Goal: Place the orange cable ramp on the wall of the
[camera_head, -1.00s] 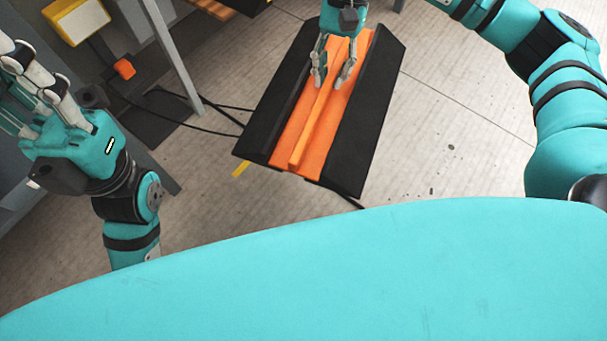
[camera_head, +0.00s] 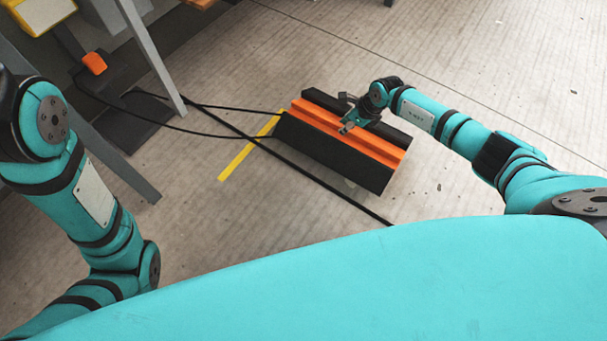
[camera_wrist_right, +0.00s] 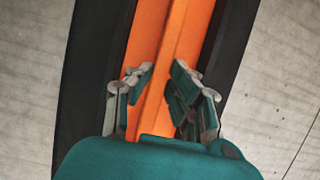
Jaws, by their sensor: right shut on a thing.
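The cable ramp (camera_head: 340,151) is black with an orange middle strip and shows right of centre in the head view. It lies roughly crosswise, its right end lower in the picture. My right gripper (camera_head: 352,122) is shut on the raised orange ridge near its middle. In the right wrist view, the fingers of my right gripper (camera_wrist_right: 160,95) stand on both sides of the ridge of the cable ramp (camera_wrist_right: 185,35). Whether the ramp touches the floor is hard to tell. My left arm shows at the left, but its gripper is out of view.
A black cable (camera_head: 320,182) crosses the floor just in front of the ramp. Another cable (camera_head: 215,134) runs to its left end. A yellow floor line (camera_head: 240,160) lies left of it. A grey post (camera_head: 152,55) and a yellow box (camera_head: 38,12) stand upper left. Floor to the right is open.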

